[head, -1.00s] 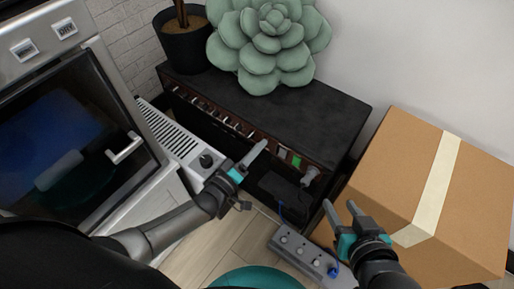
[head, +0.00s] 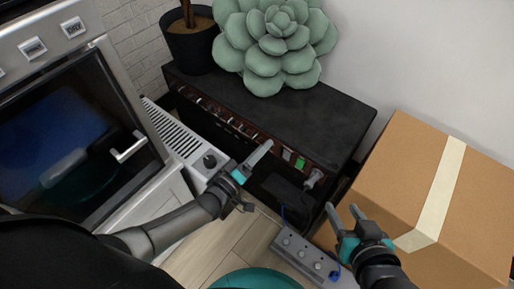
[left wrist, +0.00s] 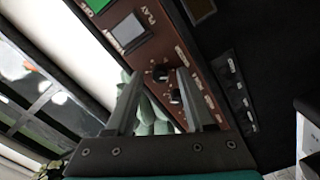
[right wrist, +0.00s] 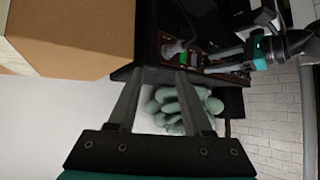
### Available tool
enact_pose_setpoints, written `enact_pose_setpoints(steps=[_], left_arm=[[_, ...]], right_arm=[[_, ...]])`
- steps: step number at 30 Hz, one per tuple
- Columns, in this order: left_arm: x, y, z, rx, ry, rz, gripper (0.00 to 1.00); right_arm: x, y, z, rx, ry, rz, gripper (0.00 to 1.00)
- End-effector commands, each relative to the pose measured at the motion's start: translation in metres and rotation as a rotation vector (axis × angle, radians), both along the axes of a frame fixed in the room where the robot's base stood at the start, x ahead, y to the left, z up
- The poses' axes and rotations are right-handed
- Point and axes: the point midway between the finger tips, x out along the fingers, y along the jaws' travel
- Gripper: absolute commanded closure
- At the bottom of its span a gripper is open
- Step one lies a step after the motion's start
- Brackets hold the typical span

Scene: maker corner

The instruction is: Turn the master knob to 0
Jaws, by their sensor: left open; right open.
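The master knob belongs to the black amplifier (head: 300,108), whose brown front panel (head: 235,122) carries a row of small knobs in the head view. In the left wrist view, two dark knobs, an upper one (left wrist: 160,73) and a lower one (left wrist: 175,96), show between my left fingers on the brown panel. The lettering is too small to tell which is the master or its setting. My left gripper (head: 258,176) is open in front of the panel, apparently not touching a knob. My right gripper (head: 342,207) is open and empty beside the cardboard box.
A cardboard box (head: 400,165) stands right of the amplifier. A succulent (head: 275,45) and a dark plant pot (head: 190,45) are on top. A power strip (head: 305,257) lies on the floor. An oven (head: 65,130) stands at left.

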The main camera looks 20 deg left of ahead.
Motion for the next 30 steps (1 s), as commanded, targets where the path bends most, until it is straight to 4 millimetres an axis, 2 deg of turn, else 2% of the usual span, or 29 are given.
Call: enact_pose_setpoints(steps=[5,14,23,29,30], left_arm=[[-0.006,0.002,0.0,0.0,0.001,0.0,0.46],[-0.034,0.012,0.001,0.002,0.002,0.0,0.46],[-0.069,0.025,0.001,0.001,0.003,0.0,0.46],[-0.098,0.035,0.001,0.001,0.003,0.0,0.46],[-0.106,0.039,0.0,0.002,0.005,0.0,0.46]], right_arm=[[-0.003,-0.004,0.0,-0.016,0.033,-0.004,0.5],[-0.015,-0.025,0.002,-0.089,0.178,-0.029,0.5],[-0.035,-0.049,0.006,-0.161,0.346,-0.062,0.5],[-0.052,-0.064,0.011,-0.204,0.46,-0.089,0.5],[-0.052,-0.064,0.006,-0.205,0.471,-0.088,0.5]])
